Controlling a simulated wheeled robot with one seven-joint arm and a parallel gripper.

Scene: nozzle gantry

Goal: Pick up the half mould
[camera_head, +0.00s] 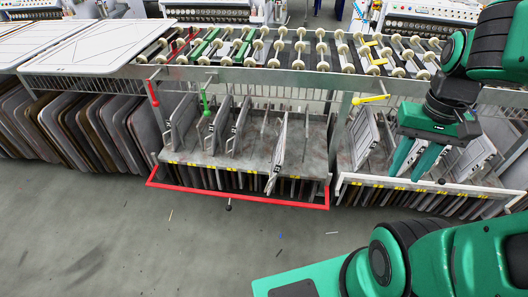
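Several grey flat panels that look like half moulds stand on edge in the racks below the roller table. One half mould (278,153) in the middle rack leans and sticks out past the front edge. Others stand behind it to the left, such as one panel (183,122). In the right rack, a wide panel (364,139) stands left of my gripper and another panel (473,158) stands to its right. I cannot tell which one the task means. My gripper (402,177) points down over the right rack, fingers apart, with nothing visibly held.
The roller table (300,64) runs above the racks. A red rail (235,199) borders the middle rack; a white rail (430,186) fronts the right one. Yellow (371,99) and green (204,100) handles project forward. The grey floor (130,240) in front is mostly clear.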

